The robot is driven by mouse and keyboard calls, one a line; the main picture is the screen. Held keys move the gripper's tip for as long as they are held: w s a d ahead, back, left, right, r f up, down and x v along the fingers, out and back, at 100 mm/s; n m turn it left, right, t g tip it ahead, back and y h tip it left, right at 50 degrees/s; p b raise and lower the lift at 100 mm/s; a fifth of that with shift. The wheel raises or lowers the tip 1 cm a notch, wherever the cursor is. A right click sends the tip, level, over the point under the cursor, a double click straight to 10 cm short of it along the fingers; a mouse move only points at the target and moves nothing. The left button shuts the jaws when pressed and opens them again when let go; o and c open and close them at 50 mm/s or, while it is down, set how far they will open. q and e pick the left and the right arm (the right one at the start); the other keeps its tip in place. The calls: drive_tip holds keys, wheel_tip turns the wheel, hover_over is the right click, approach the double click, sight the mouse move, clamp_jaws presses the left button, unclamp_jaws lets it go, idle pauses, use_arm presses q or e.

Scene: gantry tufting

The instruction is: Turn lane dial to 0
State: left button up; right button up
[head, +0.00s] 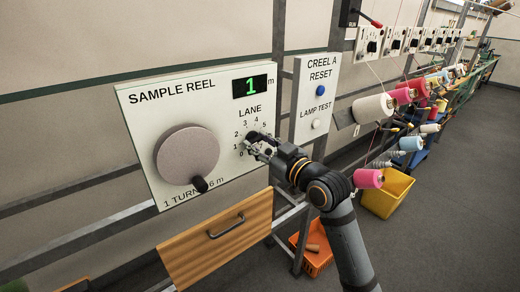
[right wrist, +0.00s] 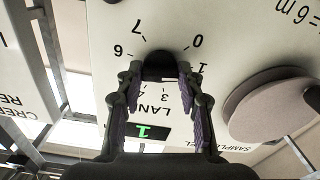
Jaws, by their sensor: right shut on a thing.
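The sample reel panel (head: 222,185) is a white board with a lane dial (head: 251,136) ringed by numbers. My right gripper (head: 257,146) is shut on the black dial knob (right wrist: 160,64). In the right wrist view, which is upside down, the fingers of my right gripper (right wrist: 160,78) lie on either side of the knob. The numbers 0, 1, 3, 6 and 7 show around it. The knob's pointer cannot be made out. The green display (head: 250,86) reads 1. My left gripper is not in view.
A round grey reel wheel (head: 187,154) with a black handle (head: 200,184) is left of the dial. A creel reset panel (head: 316,98) with a blue button (head: 322,90) stands to the right. A wooden drawer (head: 222,240) is below. Yarn cones and a yellow bin (head: 388,195) are farther right.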

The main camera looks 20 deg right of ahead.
drive_tip(key=n, duration=0.2)
drive_tip(key=n+b, duration=0.1)
drive_tip(key=shift+r+n+b, duration=0.2)
drive_tip(key=shift+n+b, duration=0.1)
drive_tip(key=shift+n, duration=0.1)
drive_tip(key=shift+r+n+b, duration=0.1)
drive_tip(key=shift+n+b, duration=0.6)
drive_tip(key=shift+n, duration=1.2)
drive_tip(key=o, duration=0.9)
drive_tip(key=shift+c, duration=0.2)
drive_tip(key=o, duration=0.3)
drive_tip(key=shift+w+f, duration=0.1)
drive_tip(key=shift+f, duration=0.1)
